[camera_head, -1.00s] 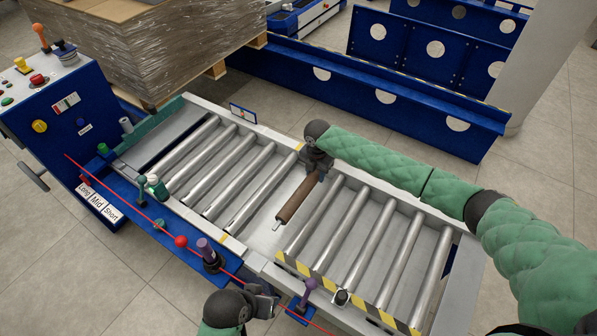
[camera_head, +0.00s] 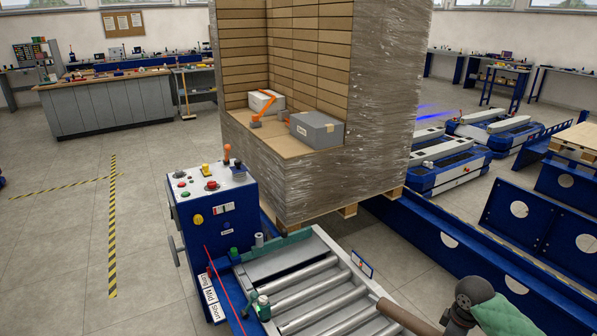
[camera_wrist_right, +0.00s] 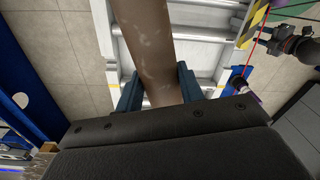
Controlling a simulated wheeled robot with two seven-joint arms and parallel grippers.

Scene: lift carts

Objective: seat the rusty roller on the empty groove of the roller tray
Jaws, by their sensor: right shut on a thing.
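The brown rusty roller (camera_head: 402,316) shows at the lower right of the head view, its far end over the right edge of the roller tray (camera_head: 325,237). My right gripper (camera_head: 445,322) is shut on it. In the right wrist view the roller (camera_wrist_right: 148,50) runs up between the two dark blue fingers of the right gripper (camera_wrist_right: 158,90), above the tray's bright rollers. Whether it touches the tray cannot be told. The head view cuts off the tray's near part, and the empty groove does not show there.
A blue control console (camera_head: 215,215) with buttons stands left of the tray. A wrapped pallet load (camera_head: 370,110) with boxes stands behind it. A long blue rail (camera_head: 470,250) runs along the right. Open floor (camera_head: 70,240) lies on the left.

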